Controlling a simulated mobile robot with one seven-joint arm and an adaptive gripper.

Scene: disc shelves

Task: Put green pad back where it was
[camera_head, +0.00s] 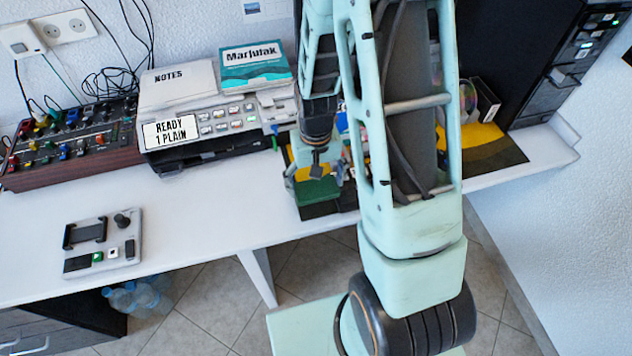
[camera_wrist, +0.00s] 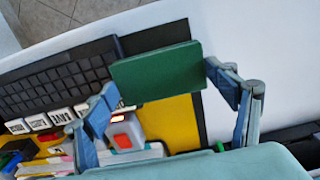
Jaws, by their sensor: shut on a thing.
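The green pad (camera_wrist: 158,72) is a dark green flat block. It is held between the two fingers of my gripper (camera_wrist: 160,84), which is shut on it. In the wrist view the pad is in front of a yellow and black mat (camera_wrist: 170,122). In the head view the pad (camera_head: 318,191) is at the lower end of my gripper (camera_head: 318,174), over the near left part of the mat. My arm hides much of the mat there. I cannot tell whether the pad touches what is below it.
A black keyboard-like grid (camera_wrist: 62,76), white labelled blocks (camera_wrist: 46,121) and a white block with a red top (camera_wrist: 124,130) are near the pad. A printer-like machine (camera_head: 190,140), joystick box (camera_head: 104,245) and mixer (camera_head: 75,142) stand left.

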